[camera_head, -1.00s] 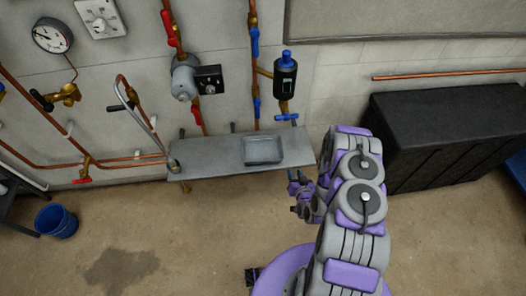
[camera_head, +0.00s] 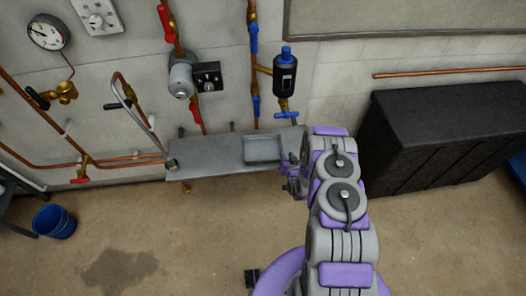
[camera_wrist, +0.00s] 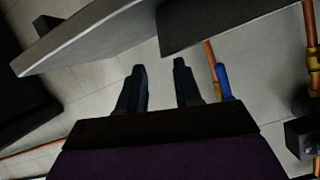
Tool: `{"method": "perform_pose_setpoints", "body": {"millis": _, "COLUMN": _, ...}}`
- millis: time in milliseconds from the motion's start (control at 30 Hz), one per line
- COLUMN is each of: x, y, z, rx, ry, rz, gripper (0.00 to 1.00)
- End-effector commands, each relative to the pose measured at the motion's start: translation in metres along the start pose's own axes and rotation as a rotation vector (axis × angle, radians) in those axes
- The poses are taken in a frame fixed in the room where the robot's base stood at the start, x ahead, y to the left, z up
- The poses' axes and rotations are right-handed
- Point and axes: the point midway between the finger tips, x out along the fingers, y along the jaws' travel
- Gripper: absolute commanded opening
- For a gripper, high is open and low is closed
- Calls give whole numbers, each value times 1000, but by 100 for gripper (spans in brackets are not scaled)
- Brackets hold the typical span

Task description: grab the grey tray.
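The grey tray (camera_head: 263,149) is a shallow rectangular tray lying on the right part of a grey wall shelf (camera_head: 205,158) in the head view. My gripper (camera_head: 289,168) is just right of the tray, close to the shelf's right end; part of it is hidden by my arm. In the wrist view my gripper (camera_wrist: 160,67) has two dark fingers standing apart with nothing between them. Grey surfaces cross the top of the wrist view, close beyond the fingertips; I cannot tell which one is the tray.
Copper pipes, a black filter (camera_head: 285,75) and a blue-handled valve (camera_head: 286,115) are on the wall behind the shelf. A black cabinet (camera_head: 440,140) stands to the right. A blue bucket (camera_head: 54,221) is on the floor at left. The floor before the shelf is clear.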

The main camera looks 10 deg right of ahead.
Motion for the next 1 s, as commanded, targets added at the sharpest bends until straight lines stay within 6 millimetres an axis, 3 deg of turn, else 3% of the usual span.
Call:
{"method": "perform_pose_setpoints", "body": {"millis": 400, "x": 47, "y": 3, "z": 2, "rx": 3, "ry": 0, "rz": -3, "gripper": 34}}
{"method": "perform_pose_setpoints", "body": {"millis": 667, "x": 49, "y": 1, "z": 1, "rx": 2, "ry": -1, "rz": -2, "gripper": 33}}
{"method": "perform_pose_setpoints", "body": {"millis": 1000, "x": 49, "y": 1, "z": 1, "rx": 2, "ry": -1, "rz": -2, "gripper": 0}}
